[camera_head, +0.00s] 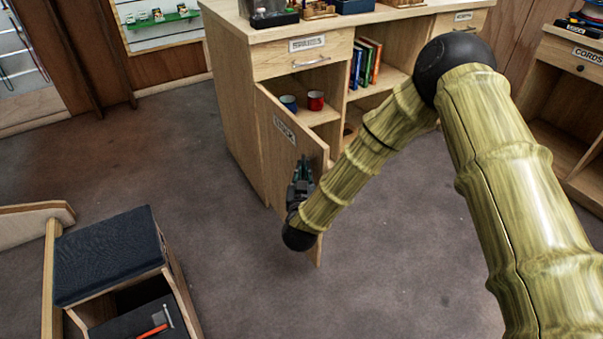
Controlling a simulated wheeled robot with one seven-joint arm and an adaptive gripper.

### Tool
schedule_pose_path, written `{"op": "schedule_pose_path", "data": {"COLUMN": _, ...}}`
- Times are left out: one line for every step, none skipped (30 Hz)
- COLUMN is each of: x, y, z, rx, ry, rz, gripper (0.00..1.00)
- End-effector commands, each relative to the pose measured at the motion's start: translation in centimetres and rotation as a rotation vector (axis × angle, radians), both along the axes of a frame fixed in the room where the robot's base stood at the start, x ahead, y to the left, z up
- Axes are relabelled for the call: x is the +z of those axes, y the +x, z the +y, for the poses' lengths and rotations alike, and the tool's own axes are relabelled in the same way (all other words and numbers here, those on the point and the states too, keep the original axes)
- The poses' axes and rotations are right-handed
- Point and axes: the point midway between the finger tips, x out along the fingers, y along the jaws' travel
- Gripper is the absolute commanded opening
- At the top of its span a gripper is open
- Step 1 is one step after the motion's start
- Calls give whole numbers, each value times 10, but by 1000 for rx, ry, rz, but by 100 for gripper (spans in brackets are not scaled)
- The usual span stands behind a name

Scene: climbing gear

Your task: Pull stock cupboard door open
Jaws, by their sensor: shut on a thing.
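The stock cupboard door (287,135) is a light wooden panel with a label on its face, at the lower left of the wooden counter (257,112). It stands swung well open, so the shelf inside shows with a blue mug (289,103) and a red mug (316,100). My gripper (302,172) is at the outer face of the door near its free edge, shut on what seems to be the door's handle. The handle itself is hidden by my gripper. My bamboo-patterned arm covers the door's lower right part.
Above the door is a shut drawer (303,58) with a bar handle. Books (366,62) stand in the open shelf to the right. A dark-cushioned seat (105,255) is at lower left. A cords cabinet (570,95) stands at right. Carpet (190,165) left of the door is clear.

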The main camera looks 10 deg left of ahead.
Motion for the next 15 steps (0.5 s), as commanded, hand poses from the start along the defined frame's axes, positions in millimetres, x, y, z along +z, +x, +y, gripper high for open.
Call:
{"op": "schedule_pose_path", "data": {"x": 2, "y": 2, "z": -2, "rx": -4, "ry": 0, "rz": -4, "gripper": 0}}
{"op": "schedule_pose_path", "data": {"x": 2, "y": 3, "z": -3, "rx": -6, "ry": 0, "rz": -4, "gripper": 0}}
{"op": "schedule_pose_path", "data": {"x": 2, "y": 3, "z": -4, "rx": -9, "ry": 1, "rz": -4, "gripper": 0}}
{"op": "schedule_pose_path", "data": {"x": 2, "y": 4, "z": -5, "rx": -10, "ry": 2, "rz": -5, "gripper": 0}}
{"op": "schedule_pose_path", "data": {"x": 3, "y": 4, "z": -6, "rx": -12, "ry": 2, "rz": -5, "gripper": 0}}
{"op": "schedule_pose_path", "data": {"x": 3, "y": 4, "z": -8, "rx": -14, "ry": 2, "rz": -5, "gripper": 0}}
{"op": "schedule_pose_path", "data": {"x": 3, "y": 5, "z": -8, "rx": -15, "ry": 2, "rz": -5, "gripper": 0}}
{"op": "schedule_pose_path", "data": {"x": 3, "y": 5, "z": -9, "rx": -16, "ry": 2, "rz": -5, "gripper": 0}}
{"op": "schedule_pose_path", "data": {"x": 3, "y": 5, "z": -10, "rx": -17, "ry": 2, "rz": -5, "gripper": 0}}
{"op": "schedule_pose_path", "data": {"x": 3, "y": 5, "z": -11, "rx": -18, "ry": 2, "rz": -6, "gripper": 0}}
{"op": "schedule_pose_path", "data": {"x": 3, "y": 5, "z": -11, "rx": -18, "ry": 2, "rz": -6, "gripper": 0}}
{"op": "schedule_pose_path", "data": {"x": 3, "y": 5, "z": -12, "rx": -19, "ry": 2, "rz": -6, "gripper": 0}}
{"op": "schedule_pose_path", "data": {"x": 3, "y": 5, "z": -12, "rx": -19, "ry": 2, "rz": -6, "gripper": 11}}
{"op": "schedule_pose_path", "data": {"x": 3, "y": 5, "z": -12, "rx": -19, "ry": 2, "rz": -6, "gripper": 17}}
{"op": "schedule_pose_path", "data": {"x": 3, "y": 5, "z": -12, "rx": -19, "ry": 2, "rz": -6, "gripper": 24}}
